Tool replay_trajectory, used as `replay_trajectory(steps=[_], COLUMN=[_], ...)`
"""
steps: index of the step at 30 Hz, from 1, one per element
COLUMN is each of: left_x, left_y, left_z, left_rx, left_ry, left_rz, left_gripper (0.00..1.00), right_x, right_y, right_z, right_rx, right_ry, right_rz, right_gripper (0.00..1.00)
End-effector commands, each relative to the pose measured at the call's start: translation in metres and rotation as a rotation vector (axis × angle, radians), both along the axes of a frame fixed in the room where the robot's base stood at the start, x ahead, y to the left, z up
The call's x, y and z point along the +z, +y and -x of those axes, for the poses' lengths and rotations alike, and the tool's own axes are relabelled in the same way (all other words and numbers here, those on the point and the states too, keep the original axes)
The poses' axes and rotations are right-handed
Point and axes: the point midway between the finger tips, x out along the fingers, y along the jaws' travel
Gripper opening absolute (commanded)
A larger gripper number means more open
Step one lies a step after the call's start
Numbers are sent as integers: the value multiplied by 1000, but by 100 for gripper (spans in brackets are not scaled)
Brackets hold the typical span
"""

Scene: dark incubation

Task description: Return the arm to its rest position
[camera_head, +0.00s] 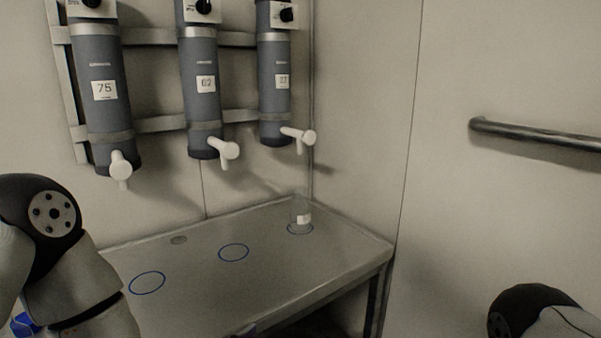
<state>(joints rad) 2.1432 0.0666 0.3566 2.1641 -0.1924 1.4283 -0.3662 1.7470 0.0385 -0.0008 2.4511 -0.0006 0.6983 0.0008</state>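My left arm (62,255) comes in at the lower left, bent, with its gripper out of the picture or hidden. My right arm (540,312) shows only as a dark joint and a light link at the lower right corner. Its gripper is not in view. A small clear bottle (300,212) with a pale label stands upright on the far right blue ring of the metal table (205,290). Neither arm touches the bottle.
Several grey cylinders hang on a wall rack, among them cylinder 75 (104,110), a middle one (202,110) and a right one (274,80), each with a white tap. Two empty blue rings (148,283) (234,252) mark the table. A handrail (540,134) runs along the right wall.

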Motion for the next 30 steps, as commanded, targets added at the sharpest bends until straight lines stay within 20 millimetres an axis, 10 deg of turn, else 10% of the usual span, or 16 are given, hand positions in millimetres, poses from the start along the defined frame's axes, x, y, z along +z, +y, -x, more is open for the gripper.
replay_trajectory(steps=[9, 15, 20, 30], left_x=[-163, -177, -171, -171], left_y=[92, 148, 164, 164], left_z=[212, 349, 389, 390], left_rx=[100, 241, 295, 296], left_ry=[874, 1315, 1443, 1448], left_rz=[-158, -254, -284, -286], left_gripper=[52, 52, 52, 52], right_x=[12, 17, 18, 18], right_y=[0, 0, 0, 0], right_z=[-15, -20, -20, -20], right_rx=[0, -1, -2, -2], right_ry=[-50, -68, -71, -70], right_rz=[0, 0, 0, 0], right_gripper=[40, 40, 40, 40])
